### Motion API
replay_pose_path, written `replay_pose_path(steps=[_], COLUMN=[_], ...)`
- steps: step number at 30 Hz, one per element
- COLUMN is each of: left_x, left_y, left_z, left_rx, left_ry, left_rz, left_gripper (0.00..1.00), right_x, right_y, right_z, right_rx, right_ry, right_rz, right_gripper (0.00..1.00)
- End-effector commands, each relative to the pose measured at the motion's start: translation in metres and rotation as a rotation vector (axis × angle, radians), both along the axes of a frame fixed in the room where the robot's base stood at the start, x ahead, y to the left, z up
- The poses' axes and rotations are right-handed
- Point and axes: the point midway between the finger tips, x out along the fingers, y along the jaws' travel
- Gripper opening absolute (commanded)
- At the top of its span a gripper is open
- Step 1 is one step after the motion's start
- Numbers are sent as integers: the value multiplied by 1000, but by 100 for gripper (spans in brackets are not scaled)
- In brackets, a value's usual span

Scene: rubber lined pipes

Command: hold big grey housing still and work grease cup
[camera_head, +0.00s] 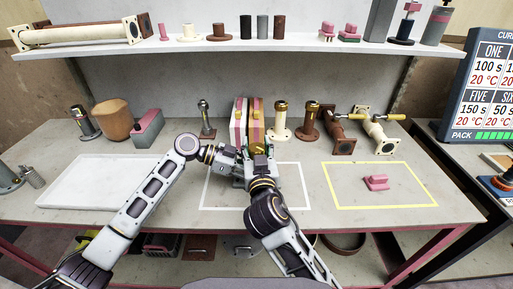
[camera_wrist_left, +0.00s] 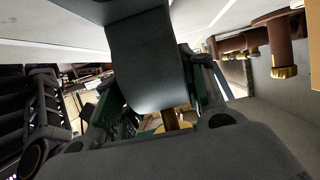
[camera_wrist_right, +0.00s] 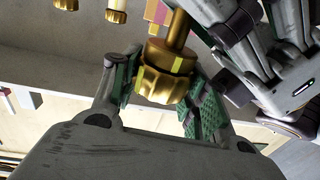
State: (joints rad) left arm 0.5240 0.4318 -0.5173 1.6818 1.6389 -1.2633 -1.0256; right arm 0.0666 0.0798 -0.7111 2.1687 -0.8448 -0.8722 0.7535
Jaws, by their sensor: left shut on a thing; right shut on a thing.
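The big grey housing (camera_head: 238,183) stands inside the white outlined square, mostly hidden by my arms. My left gripper (camera_head: 232,158) is shut on it from the left. In the left wrist view the smooth grey housing (camera_wrist_left: 150,55) sits between green-padded fingers. The brass grease cup (camera_head: 259,146) is above the housing's right side. My right gripper (camera_head: 259,158) is shut on the grease cup. In the right wrist view the ridged brass cup (camera_wrist_right: 163,83) with a yellow mark is between the fingers, its brass stem running upward.
Behind stand pink-and-cream blocks (camera_head: 239,122), a cream flanged pipe (camera_head: 281,122) and brown pipes (camera_head: 308,122). A white tray (camera_head: 75,185) lies left. A pink part (camera_head: 376,182) lies in the yellow outlined area, with bare table around it.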

Motion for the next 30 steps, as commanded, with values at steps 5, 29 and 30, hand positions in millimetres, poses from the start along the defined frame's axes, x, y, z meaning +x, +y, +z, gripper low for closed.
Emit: replay_pose_path(steps=[5, 29, 30], left_x=[1, 1, 1], left_y=[0, 1, 1], left_z=[-1, -1, -1], left_rx=[1, 0, 0], left_ry=[2, 1, 1], left_rz=[4, 3, 3], left_gripper=[0, 0, 0], right_x=[-1, -18, -21], right_y=[1, -1, -2], right_z=[1, -1, -1], right_rx=[1, 0, 0], right_ry=[-1, 2, 2], right_rz=[3, 1, 1], right_gripper=[61, 67, 67])
